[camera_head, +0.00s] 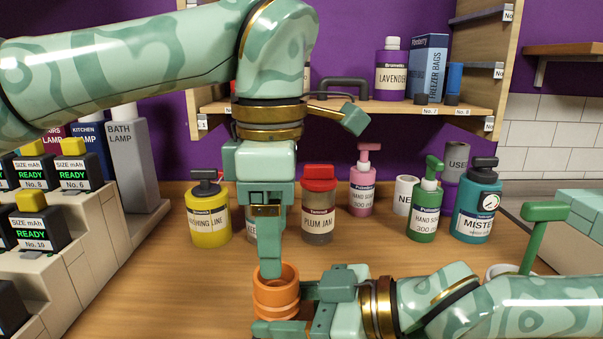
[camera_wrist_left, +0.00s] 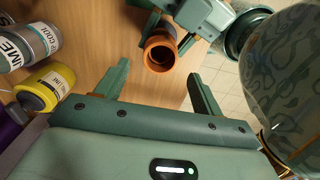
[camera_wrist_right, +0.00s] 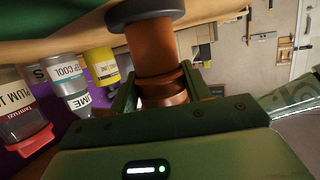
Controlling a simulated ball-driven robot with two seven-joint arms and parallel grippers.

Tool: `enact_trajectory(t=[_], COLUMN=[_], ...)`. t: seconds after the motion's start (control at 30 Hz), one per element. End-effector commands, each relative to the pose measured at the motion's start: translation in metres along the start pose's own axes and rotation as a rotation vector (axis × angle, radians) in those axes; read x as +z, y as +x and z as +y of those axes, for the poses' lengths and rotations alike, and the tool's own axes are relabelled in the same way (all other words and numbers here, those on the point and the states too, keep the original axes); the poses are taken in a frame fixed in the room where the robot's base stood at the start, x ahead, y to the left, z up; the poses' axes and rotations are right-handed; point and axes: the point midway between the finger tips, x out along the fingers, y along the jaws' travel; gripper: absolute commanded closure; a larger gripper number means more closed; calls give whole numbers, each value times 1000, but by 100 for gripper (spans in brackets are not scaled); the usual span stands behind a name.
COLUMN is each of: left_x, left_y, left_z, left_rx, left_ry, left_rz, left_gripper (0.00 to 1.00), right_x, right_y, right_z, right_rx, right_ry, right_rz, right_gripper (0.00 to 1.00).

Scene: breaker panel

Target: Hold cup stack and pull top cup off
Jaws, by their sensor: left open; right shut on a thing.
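The orange cup stack (camera_head: 276,298) stands at the front middle of the wooden table, upright, with its open rim up. My right gripper (camera_head: 290,310) comes in from the right and is shut around the stack's side. The right wrist view shows the stack (camera_wrist_right: 152,50) between its fingers. My left gripper (camera_head: 269,268) points down from above, with a fingertip at the stack's rim. In the left wrist view its two fingers (camera_wrist_left: 162,80) are spread apart, with the round opening of the stack (camera_wrist_left: 158,54) between and beyond them. I cannot tell whether the left finger touches the rim.
Behind stand a yellow washing-up bottle (camera_head: 209,215), a plum jam jar (camera_head: 318,206), soap pumps (camera_head: 425,208) and a teal mister (camera_head: 478,205). A shelf (camera_head: 400,105) hangs above. Table left of the stack is clear.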

Motion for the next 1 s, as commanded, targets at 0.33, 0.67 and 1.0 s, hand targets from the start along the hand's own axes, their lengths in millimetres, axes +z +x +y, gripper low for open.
enact_trajectory(t=[0.33,0.67,1.0], left_x=[0,0,0], left_y=[46,56,56], left_z=[0,0,0], left_rx=[-2,0,0], left_ry=[1,0,0], left_rz=[-1,-1,-1], left_gripper=[32,32,95], right_x=[0,0,0], right_y=[0,0,0], right_z=[0,0,0], right_rx=[0,0,0], right_ry=[0,0,0], right_rz=[-1,-1,-1], right_gripper=[80,80,80])
